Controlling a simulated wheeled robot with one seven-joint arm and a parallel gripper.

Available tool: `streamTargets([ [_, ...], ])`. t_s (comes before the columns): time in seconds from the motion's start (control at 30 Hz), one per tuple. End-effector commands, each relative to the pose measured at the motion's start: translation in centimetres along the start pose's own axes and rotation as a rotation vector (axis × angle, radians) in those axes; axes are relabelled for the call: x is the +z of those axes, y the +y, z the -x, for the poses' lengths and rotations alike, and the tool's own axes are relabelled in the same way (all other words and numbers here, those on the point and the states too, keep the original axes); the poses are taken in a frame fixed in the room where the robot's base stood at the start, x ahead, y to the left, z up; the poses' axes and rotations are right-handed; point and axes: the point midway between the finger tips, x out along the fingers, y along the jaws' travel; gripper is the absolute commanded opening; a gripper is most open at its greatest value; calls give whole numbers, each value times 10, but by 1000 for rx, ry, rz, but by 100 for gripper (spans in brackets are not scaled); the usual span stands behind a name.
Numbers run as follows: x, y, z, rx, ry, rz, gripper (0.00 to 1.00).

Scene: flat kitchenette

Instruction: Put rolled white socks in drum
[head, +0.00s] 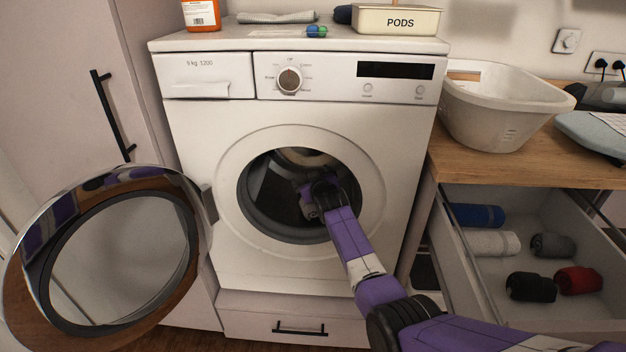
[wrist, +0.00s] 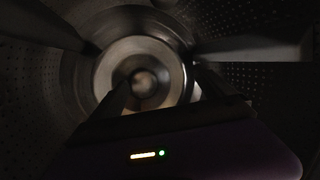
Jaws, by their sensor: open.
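The washing machine's drum (head: 275,195) is open, with its round door swung out to the left. My arm reaches through the door opening, and my gripper (head: 310,200) is inside the drum. In the wrist view my gripper (wrist: 163,90) has its two dark fingers apart with nothing seen between them. Beyond them are the drum's perforated wall (wrist: 35,90) and pale round back hub (wrist: 143,82). Rolled white socks (head: 490,243) lie at the left in the open drawer at right, away from my gripper. The drum's lower part is dark, and my arm hides some of it.
The open round door (head: 130,255) stands at left. The drawer (head: 600,312) also holds blue (head: 483,215), grey (head: 553,245), black (head: 531,287) and red (head: 578,280) rolls. A white basket (head: 500,118) sits on the wooden counter. A PODS box (head: 398,20) stands on the machine.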

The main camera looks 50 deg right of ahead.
Motion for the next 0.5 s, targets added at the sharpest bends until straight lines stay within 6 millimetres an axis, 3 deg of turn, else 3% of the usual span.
streamTargets([
  [0.5, -1, 0, 64, 0, 1, 0, 92],
])
